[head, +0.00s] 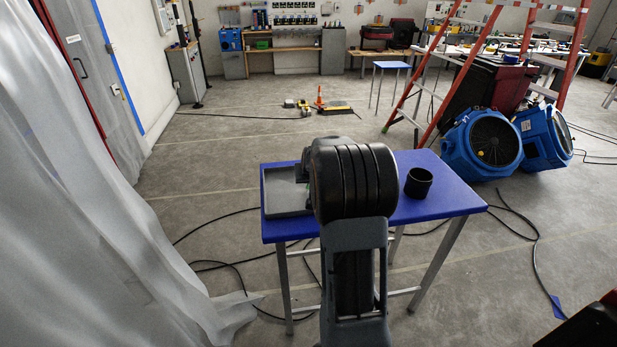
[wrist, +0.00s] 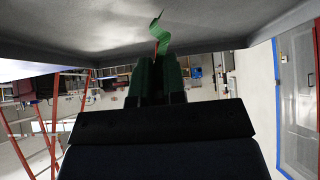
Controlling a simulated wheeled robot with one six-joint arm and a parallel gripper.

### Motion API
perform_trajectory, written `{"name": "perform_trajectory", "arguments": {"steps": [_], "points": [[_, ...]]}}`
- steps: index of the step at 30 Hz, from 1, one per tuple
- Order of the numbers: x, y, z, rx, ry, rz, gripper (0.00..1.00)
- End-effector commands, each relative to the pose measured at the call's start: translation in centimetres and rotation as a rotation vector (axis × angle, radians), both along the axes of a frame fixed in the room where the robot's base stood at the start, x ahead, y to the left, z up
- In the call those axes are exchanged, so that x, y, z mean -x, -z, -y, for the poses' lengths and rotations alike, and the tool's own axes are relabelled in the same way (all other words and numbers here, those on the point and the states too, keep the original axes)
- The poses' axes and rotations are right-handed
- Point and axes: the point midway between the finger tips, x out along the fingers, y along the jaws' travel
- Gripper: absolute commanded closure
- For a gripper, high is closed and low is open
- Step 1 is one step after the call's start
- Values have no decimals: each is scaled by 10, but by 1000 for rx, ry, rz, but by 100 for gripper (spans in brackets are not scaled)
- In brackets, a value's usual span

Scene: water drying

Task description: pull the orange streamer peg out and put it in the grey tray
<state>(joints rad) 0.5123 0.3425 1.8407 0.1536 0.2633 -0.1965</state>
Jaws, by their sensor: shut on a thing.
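The grey tray (head: 282,196) sits on the left end of the blue table, and its grey surface fills the top of the wrist view (wrist: 110,22). My gripper (wrist: 158,62) is shut, with green fingers pointing at the tray. A small orange piece (wrist: 154,48) shows at the fingertips, with a wavy green streamer (wrist: 160,32) beyond it against the tray; I take this as the peg in my jaws. Most of the peg is hidden between the fingers. I cannot tell whether the streamer touches the tray. In the head view my arm hides most of the gripper.
A black cup (head: 419,182) stands on the blue table (head: 440,203), right of my arm. Blue blowers (head: 482,145) and an orange ladder (head: 445,75) stand at the right. Plastic sheeting (head: 80,200) hangs at the left. Black cables (head: 535,235) lie on the floor.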

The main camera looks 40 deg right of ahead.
Motion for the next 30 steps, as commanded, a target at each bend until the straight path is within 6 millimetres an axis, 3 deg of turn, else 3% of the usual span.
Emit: {"name": "perform_trajectory", "arguments": {"steps": [1,2,10,20,30], "points": [[0,0,0,0,0,0,100],[0,0,0,0,0,0,86],[0,0,0,0,0,0,60],[2,-5,-1,1,0,2,59],[37,-52,-18,3,0,5,59]]}}
